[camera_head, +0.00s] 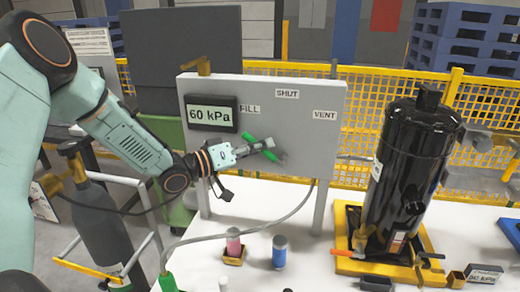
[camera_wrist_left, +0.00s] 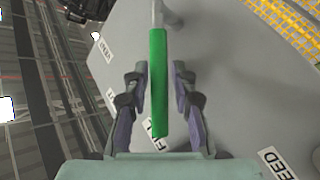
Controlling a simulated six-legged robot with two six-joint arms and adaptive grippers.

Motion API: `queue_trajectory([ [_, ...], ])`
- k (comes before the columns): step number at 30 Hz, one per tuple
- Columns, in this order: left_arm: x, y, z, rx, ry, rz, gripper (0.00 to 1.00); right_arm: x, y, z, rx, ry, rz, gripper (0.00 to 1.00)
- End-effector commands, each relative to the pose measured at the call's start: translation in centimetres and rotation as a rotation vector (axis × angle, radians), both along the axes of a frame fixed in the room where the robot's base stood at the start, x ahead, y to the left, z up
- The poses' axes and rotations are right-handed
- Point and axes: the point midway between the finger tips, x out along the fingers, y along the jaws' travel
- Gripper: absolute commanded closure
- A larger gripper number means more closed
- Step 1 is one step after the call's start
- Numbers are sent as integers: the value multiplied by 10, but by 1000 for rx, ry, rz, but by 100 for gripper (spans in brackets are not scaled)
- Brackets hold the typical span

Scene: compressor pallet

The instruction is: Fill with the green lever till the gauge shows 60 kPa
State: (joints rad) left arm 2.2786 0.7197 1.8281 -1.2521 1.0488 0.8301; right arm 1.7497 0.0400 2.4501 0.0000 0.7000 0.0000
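The gauge (camera_head: 210,114) on the grey panel (camera_head: 290,95) reads 60 kPa. The green lever (camera_head: 249,138) is on the panel below the labels, its free end up and left toward the FILL label (camera_head: 250,109). My left gripper (camera_head: 266,145) is at the lever and covers part of it. In the left wrist view the green lever (camera_wrist_left: 158,80) lies between the two fingers of the left gripper (camera_wrist_left: 158,85), with a gap on each side, so the gripper is open. The SHUT label (camera_head: 287,93) and VENT label (camera_head: 325,114) are clear. My right gripper is out of view.
A black compressor tank (camera_head: 411,165) stands in a yellow tray (camera_head: 350,267) at the right. A pink-topped container (camera_head: 234,243) and a blue container (camera_head: 279,252) stand on the white table (camera_head: 315,270). A grey hose (camera_head: 290,216) runs below the panel. A gas cylinder (camera_head: 98,222) stands left.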

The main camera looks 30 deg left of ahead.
Motion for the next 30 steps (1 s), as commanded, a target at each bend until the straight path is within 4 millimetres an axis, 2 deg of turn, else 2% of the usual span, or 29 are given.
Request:
queue_trajectory([
  [9,2,-1,0,0,0,0,74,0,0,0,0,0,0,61],
  [19,2,-1,0,0,1,-1,100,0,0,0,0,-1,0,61],
  [30,1,-1,0,0,1,-1,100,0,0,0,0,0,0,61],
])
